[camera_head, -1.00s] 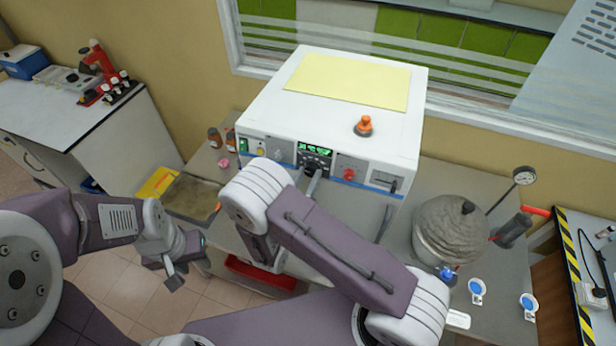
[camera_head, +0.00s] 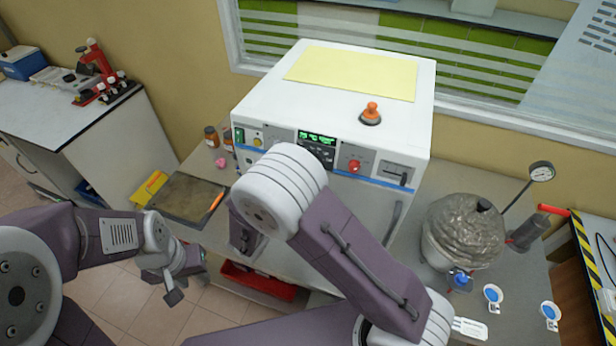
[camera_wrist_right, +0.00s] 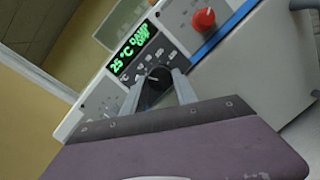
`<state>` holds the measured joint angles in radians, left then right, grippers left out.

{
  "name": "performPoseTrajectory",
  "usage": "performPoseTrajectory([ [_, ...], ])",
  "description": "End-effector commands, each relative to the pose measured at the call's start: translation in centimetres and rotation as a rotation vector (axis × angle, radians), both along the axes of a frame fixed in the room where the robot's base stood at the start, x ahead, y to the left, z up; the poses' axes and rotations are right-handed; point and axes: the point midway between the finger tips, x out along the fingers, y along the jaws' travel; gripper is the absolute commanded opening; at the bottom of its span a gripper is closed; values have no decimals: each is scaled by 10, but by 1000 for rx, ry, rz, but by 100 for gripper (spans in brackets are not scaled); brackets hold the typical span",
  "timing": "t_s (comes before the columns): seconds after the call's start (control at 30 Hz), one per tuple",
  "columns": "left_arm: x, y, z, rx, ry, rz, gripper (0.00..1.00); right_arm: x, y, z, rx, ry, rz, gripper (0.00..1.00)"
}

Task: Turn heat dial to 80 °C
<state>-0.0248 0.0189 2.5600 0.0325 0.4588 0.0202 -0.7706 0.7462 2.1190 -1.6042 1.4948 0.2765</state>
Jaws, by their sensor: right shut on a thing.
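The heat dial (camera_wrist_right: 157,79) is a dark round knob below a green display (camera_wrist_right: 130,47) on the white machine's front panel. The display seems to read 25 °C, with further small text. In the right wrist view my right gripper (camera_wrist_right: 158,88) has one finger on each side of the dial and is shut on it. In the head view my right arm hides this gripper; the display (camera_head: 317,137) and part of the dark panel below it show. My left gripper (camera_head: 172,288) hangs empty at lower left, away from the machine; its finger gap is unclear.
A red knob (camera_head: 354,166) sits right of the display; it also shows in the wrist view (camera_wrist_right: 204,18). An orange-handled item (camera_head: 371,113) stands on the machine's top. A foil-wrapped pot (camera_head: 462,232) stands to the right. A dark tray (camera_head: 186,198) lies to the left.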

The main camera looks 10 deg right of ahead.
Motion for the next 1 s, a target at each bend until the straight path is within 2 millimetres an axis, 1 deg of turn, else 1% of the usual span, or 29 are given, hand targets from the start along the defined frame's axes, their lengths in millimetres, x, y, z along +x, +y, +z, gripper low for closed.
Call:
performPoseTrajectory([
  [0.03,0,0,-14,0,0,0,36,0,0,-7,39,-25,-8,0],
  [0.5,0,0,-76,0,0,0,36,1,1,-6,390,-260,-98,0],
  [0.8,0,0,-106,0,0,0,36,2,1,-2,550,-368,-139,0],
  [1.0,0,0,-116,0,0,0,36,2,1,0,612,-410,-157,0],
])
